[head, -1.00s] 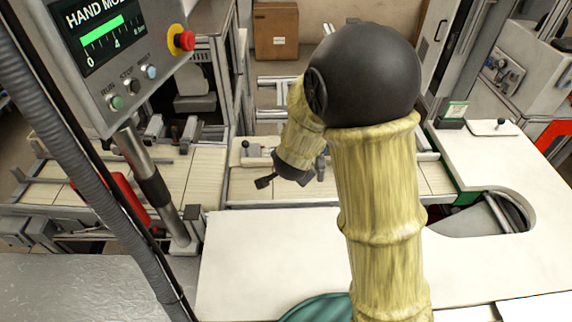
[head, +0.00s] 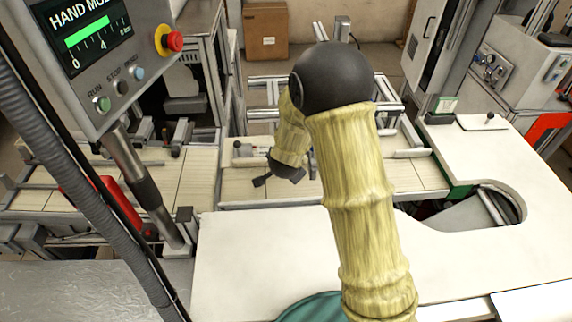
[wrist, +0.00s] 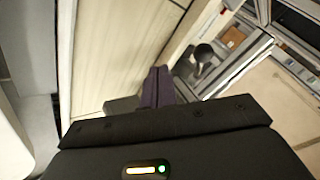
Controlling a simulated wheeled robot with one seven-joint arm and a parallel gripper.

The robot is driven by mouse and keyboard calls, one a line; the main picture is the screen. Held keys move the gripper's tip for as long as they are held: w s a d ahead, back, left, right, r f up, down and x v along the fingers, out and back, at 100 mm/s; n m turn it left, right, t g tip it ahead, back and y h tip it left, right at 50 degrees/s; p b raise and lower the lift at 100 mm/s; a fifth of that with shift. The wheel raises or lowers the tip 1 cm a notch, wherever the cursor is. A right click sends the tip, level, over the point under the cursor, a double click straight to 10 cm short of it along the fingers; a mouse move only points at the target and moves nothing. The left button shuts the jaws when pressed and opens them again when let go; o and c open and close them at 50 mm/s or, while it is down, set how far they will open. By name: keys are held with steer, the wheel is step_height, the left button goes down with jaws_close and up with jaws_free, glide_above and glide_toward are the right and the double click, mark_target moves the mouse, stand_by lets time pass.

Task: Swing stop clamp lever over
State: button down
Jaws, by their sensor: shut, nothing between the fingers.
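The stop clamp lever appears to be the dark ball-ended handle (wrist: 203,52) on a grey metal block in the wrist view. In the head view a small dark knob (head: 237,145) on a grey fitting stands at the conveyor's far rail, just left of my wrist; I take it to be the same lever. My gripper (wrist: 157,84) is shut and empty. Its dark fingertips are left of and below the handle in the wrist view, apart from it in the picture.
The slatted conveyor (head: 195,180) runs across between metal rails. A white worktop (head: 240,255) lies in front, with a rounded cutout at right. A control panel (head: 100,60) on a post stands at left. A cardboard box (head: 265,30) is at the back.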

steer(key=shift+w+a+f+p, duration=0.1)
steer(key=shift+w+a+p, duration=0.3)
steer(key=shift+w, duration=0.35)
steer(key=shift+w+a+f+p, duration=0.1)
steer(key=shift+w+a+p, duration=0.3)
steer(key=shift+w, duration=0.3)
steer(key=shift+w+a+p, duration=0.25)
steer(key=shift+w+p, duration=0.2)
steer(key=shift+w, duration=0.3)
steer(key=shift+a, duration=0.1)
